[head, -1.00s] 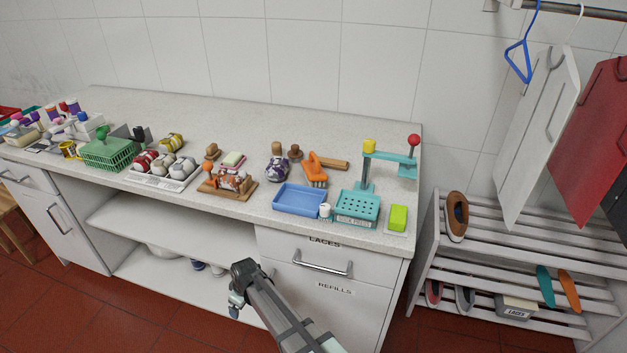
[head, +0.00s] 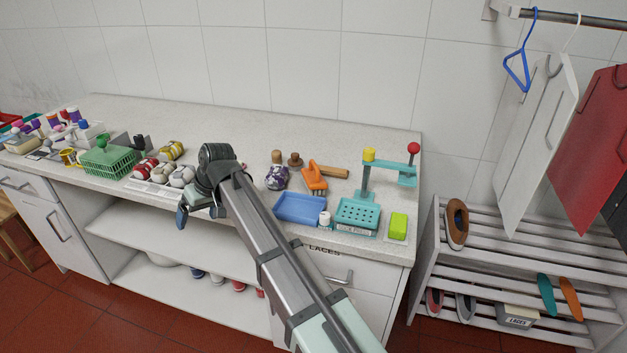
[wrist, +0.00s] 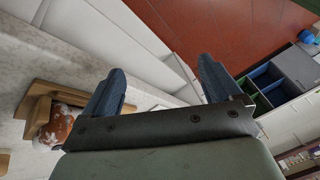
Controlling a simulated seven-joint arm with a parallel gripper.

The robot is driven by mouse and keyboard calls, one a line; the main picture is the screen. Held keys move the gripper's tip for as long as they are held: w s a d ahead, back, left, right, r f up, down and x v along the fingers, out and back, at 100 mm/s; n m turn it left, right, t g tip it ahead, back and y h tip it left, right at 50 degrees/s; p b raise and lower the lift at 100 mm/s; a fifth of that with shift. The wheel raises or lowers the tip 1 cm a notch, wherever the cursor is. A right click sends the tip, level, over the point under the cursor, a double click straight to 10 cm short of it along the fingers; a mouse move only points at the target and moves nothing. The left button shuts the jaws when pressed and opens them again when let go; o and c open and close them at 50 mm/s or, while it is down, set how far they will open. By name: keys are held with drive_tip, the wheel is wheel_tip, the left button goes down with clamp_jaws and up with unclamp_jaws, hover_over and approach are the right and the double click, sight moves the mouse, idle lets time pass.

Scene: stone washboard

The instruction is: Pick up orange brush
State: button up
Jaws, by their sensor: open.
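The orange brush (head: 314,176) lies on the counter toward its right part, behind the blue tray, with its bristles toward the front. My gripper (head: 199,213) is at the counter's front edge, well to the left of the brush, pointing downward. In the wrist view my gripper (wrist: 160,85) has its two blue fingers spread apart with nothing between them. The brush does not show in the wrist view. My arm hides the wooden stand in the head view; in the wrist view the wooden stand (wrist: 38,108) with a brown and white item is at left.
A blue tray (head: 300,208) and a teal press (head: 358,214) stand in front of and right of the brush. A purple patterned item (head: 276,178) is left of it, and a wooden-handled tool (head: 333,172) lies behind. Shoes (head: 182,175) stand left of my gripper.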

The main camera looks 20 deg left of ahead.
drive_tip(key=w+d+r+m+t, duration=0.2)
drive_tip(key=w+d+r+m, duration=0.1)
drive_tip(key=w+d+r, duration=0.55)
drive_tip(key=m+t+h, duration=0.2)
drive_tip(key=m, duration=0.2)
approach(314, 176)
drive_tip(key=x, duration=0.4)
drive_tip(key=shift+s+a+f, duration=0.1)
drive_tip(key=shift+s, duration=0.05)
drive_tip(key=shift+x, duration=2.55)
drive_tip(key=c, duration=1.2)
wheel_tip(314, 176, up, 9)
drive_tip(key=shift+r, duration=0.35)
drive_tip(key=shift+t, duration=0.7)
drive_tip(key=d+f, duration=0.1)
drive_tip(key=f, duration=0.1)
drive_tip(key=s+d+f, duration=0.1)
drive_tip(key=shift+s+d+f, duration=0.1)
drive_tip(key=shift+d+f, duration=0.2)
drive_tip(key=shift+f, duration=0.1)
drive_tip(key=shift+a+f+n+y, duration=0.15)
drive_tip(key=shift+f+n+y, duration=0.15)
drive_tip(key=shift+n, duration=0.1)
drive_tip(key=shift+w+a+r+n+y, duration=0.4)
drive_tip(key=shift+w+a+r+n, duration=0.25)
drive_tip(key=shift+n, duration=0.45)
drive_tip(key=shift+f+n, duration=0.1)
drive_tip(key=shift+n, duration=0.2)
